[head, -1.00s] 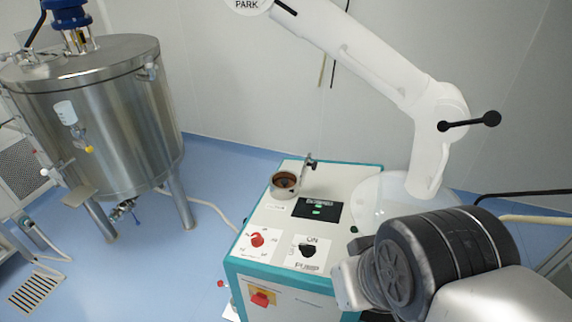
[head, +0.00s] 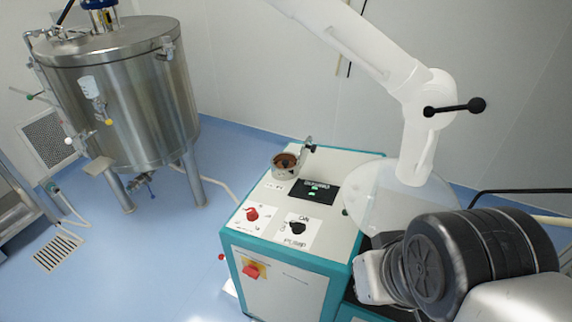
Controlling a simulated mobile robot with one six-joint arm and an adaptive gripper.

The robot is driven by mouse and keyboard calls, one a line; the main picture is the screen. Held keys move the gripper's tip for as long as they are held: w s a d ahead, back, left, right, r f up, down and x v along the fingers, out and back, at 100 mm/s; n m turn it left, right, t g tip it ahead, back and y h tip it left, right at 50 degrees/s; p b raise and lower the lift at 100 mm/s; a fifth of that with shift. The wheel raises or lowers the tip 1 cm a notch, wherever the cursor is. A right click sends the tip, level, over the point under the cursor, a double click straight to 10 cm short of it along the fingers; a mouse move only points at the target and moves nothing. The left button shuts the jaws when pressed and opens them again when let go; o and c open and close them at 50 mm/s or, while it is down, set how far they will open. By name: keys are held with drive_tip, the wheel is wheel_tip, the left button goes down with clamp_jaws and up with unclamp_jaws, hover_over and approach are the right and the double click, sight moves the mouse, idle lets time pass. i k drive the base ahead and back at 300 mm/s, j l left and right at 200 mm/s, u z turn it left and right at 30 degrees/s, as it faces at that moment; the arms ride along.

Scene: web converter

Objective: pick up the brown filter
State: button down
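The brown filter (head: 284,160) sits inside a round metal cup (head: 285,171) on top of the white and teal machine (head: 266,222), near its back left edge. Only its brown upper part shows above or within the rim. My arm fills the lower right of the head view, with a black ribbed joint and grey links. My gripper's fingers cannot be made out in this view. The visible part of my arm is to the right of the machine, well apart from the filter.
A clamp or valve (head: 308,147) stands right beside the cup. The machine top carries a display (head: 313,191), a red knob (head: 252,214) and a black knob (head: 297,228). A white jointed extraction arm (head: 418,110) with a clear hood (head: 385,205) hangs at the right. A steel tank (head: 125,100) stands left.

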sight(284, 163)
drive_tip(key=i+j+u, duration=0.3)
drive_tip(key=i, duration=0.15)
drive_tip(key=i+j+u, duration=0.3)
drive_tip(key=i, duration=0.15)
